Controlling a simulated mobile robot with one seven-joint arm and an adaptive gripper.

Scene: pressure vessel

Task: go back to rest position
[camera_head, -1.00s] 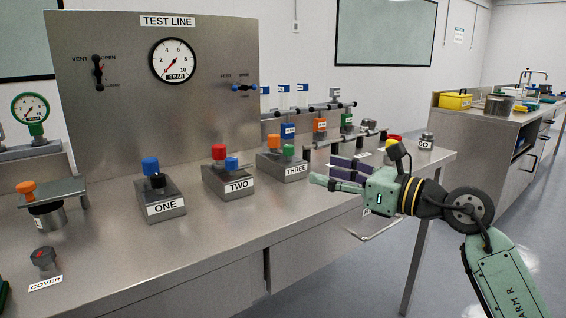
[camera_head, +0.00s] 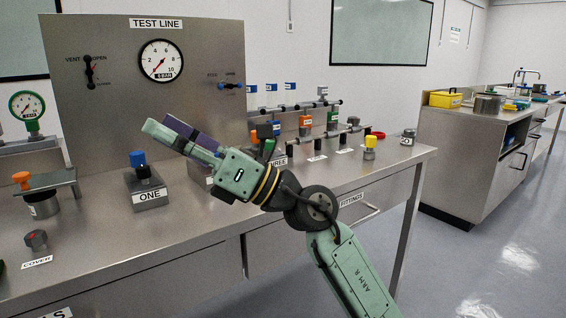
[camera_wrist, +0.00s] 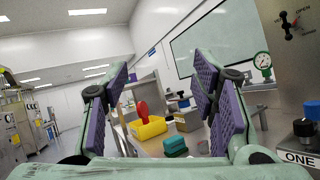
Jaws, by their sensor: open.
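My gripper (camera_head: 182,137) is held above the bench, in front of the test line panel, and points to the left in the head view. Its purple-padded fingers also show in the wrist view (camera_wrist: 160,100), spread well apart with nothing between them. The gripper is open and empty. In the head view it covers station TWO and part of station THREE. Station ONE (camera_head: 149,190), with a blue and a black knob, stands just left of and below the fingers, apart from them.
The test line panel (camera_head: 110,110) with a gauge (camera_head: 161,60) stands behind the gripper. A vessel (camera_head: 42,204) with an orange knob and a cover knob (camera_head: 36,240) are at left. Valves and fittings line the bench's right. Clear floor (camera_head: 470,260) lies at right.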

